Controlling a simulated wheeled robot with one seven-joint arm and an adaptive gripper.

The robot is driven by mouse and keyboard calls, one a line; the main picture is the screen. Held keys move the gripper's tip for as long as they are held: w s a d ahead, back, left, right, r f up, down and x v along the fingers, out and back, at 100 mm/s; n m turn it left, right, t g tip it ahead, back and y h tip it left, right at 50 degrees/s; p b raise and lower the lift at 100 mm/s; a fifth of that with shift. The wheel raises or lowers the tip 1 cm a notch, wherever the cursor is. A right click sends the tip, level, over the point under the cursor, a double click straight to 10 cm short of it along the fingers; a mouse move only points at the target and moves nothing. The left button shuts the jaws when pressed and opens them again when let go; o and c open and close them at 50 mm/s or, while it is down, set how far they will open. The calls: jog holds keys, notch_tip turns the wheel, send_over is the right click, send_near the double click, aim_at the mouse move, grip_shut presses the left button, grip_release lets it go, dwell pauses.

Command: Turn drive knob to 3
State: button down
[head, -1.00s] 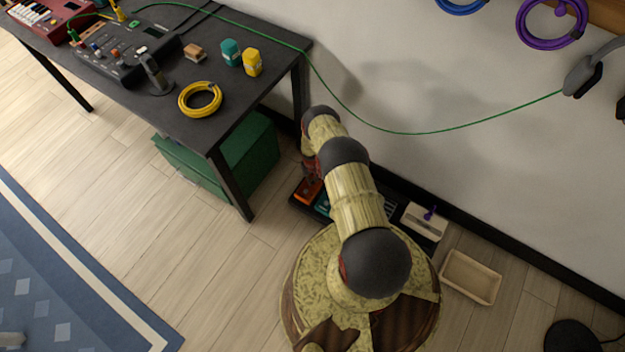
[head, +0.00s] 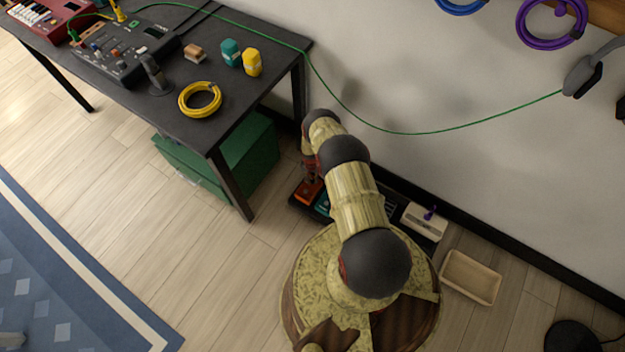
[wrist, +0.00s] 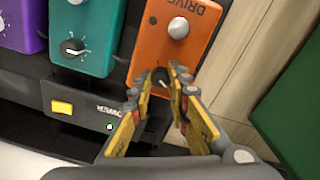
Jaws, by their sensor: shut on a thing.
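The orange pedal (wrist: 178,30) lettered DRIVE fills the upper middle of the wrist view, upside down there, with a silver footswitch on its face. It also shows in the head view (head: 306,192) on the floor-level board. The drive knob (wrist: 160,78) is dark and sits at the pedal's lower edge in the wrist view. My gripper (wrist: 162,72) is shut on this knob, with a yellow finger on either side. The fingers partly cover the knob and its scale, so I cannot read its setting.
A teal pedal (wrist: 82,30) with its own knob stands to the left, then a purple pedal (wrist: 22,22). A black box (wrist: 85,108) with a yellow button lies below them. The table leg (head: 232,185) and green bin (head: 225,155) are close to my arm.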

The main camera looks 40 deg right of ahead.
jog(key=shift+a, duration=0.1)
jog(key=c, duration=1.7)
grip_release()
jog(key=shift+w+r, duration=0.1)
jog(key=shift+r, duration=0.4)
notch_tip(320, 180, up, 11)
jog(key=shift+a+f, duration=0.1)
